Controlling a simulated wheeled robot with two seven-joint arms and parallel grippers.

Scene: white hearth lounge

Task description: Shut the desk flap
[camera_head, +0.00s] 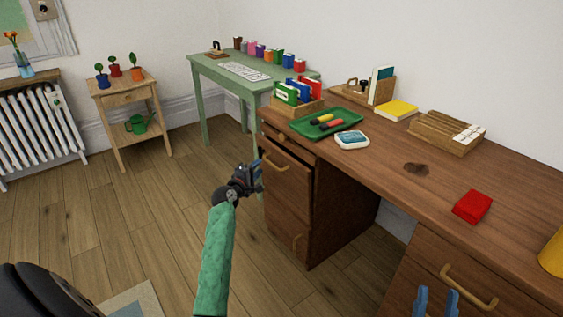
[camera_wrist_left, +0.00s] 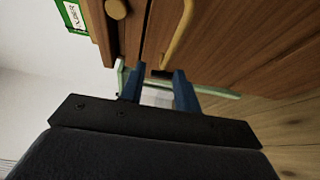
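The brown wooden desk (camera_head: 365,160) has a front panel with a brass handle in its left pedestal, which looks like the flap (camera_head: 287,190). Its upper edge stands a little out from the pedestal, with a dark gap behind it. My left gripper (camera_head: 256,176) is just in front of the panel, close to its brass handle (camera_head: 272,162). In the left wrist view, the blue fingers (camera_wrist_left: 158,88) are apart and the handle (camera_wrist_left: 180,32) lies just beyond them; contact cannot be told. My right gripper (camera_head: 437,300) shows two separated blue fingertips at the bottom edge, with nothing between them.
A green tray with markers (camera_head: 357,121), a wooden organizer (camera_head: 440,138) and a red block (camera_head: 472,206) are on the desktop. A drawer with a brass handle (camera_head: 468,286) is at the lower right. A green table (camera_head: 200,68) stands behind.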

